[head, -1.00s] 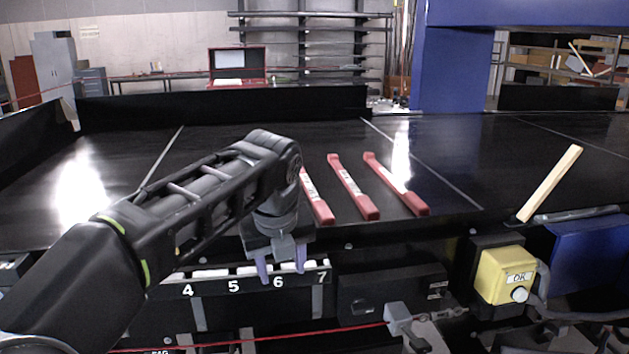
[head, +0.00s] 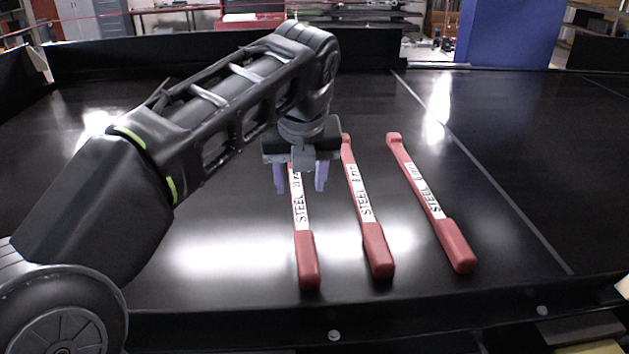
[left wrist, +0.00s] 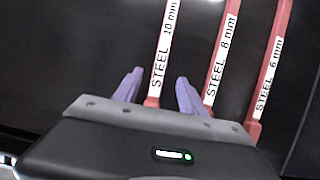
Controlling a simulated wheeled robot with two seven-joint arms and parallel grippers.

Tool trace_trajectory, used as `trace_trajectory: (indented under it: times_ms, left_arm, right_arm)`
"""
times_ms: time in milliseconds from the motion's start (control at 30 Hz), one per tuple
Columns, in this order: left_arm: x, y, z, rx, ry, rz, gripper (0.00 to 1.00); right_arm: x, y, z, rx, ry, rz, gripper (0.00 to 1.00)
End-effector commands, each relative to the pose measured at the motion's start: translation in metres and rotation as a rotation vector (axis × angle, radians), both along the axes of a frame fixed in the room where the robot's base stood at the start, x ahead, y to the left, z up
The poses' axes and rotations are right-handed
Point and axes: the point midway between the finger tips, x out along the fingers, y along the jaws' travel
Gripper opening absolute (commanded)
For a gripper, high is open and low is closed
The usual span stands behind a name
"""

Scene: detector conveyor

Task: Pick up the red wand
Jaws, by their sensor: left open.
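Three red wands with white labels lie on the black conveyor. The left wand (head: 307,258), marked STEEL 10 mm in the left wrist view (left wrist: 165,60), lies under my left gripper (head: 300,190). The middle wand (head: 376,248), marked 8 mm, and the right wand (head: 455,245), marked 6 mm, lie to its right. My left gripper is open and empty. Its purple fingertips stand on either side of the left wand's line, and it also shows in the left wrist view (left wrist: 158,90). Whether the fingers are down at the wand's height I cannot tell. The left wand's far end is hidden behind the gripper.
The black conveyor surface (head: 210,285) is clear left of the wands. A seam line crosses it on the right. A low black wall (head: 180,52) runs along the back, and a blue post (head: 505,35) stands beyond it.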

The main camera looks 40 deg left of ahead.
Motion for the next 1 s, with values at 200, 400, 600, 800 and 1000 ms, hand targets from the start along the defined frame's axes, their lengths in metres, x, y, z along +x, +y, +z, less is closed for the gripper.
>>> trace_trajectory:
  times_ms: [200, 400, 600, 800, 1000]
  left_arm:
    - [0.000, 0.000, 0.000, 0.000, 0.000, 0.000, 0.49]
    - [0.000, 0.000, -0.001, 0.000, 0.000, 0.000, 0.49]
    - [0.005, 0.005, -0.020, -0.001, 0.003, 0.000, 0.49]
    - [0.007, 0.007, -0.025, 0.000, 0.000, 0.000, 0.49]
    - [0.007, 0.007, -0.025, 0.000, 0.000, 0.000, 0.49]
  right_arm:
    - [-0.001, 0.000, 0.000, -0.001, 0.002, 0.000, 0.52]
    - [-0.001, 0.000, -0.001, 0.000, 0.002, 0.000, 0.52]
    - [0.000, 0.001, -0.012, 0.002, -0.003, 0.000, 0.52]
    - [0.001, 0.001, -0.013, 0.003, -0.004, 0.001, 0.52]
    - [0.001, 0.001, -0.012, 0.003, -0.005, 0.000, 0.52]
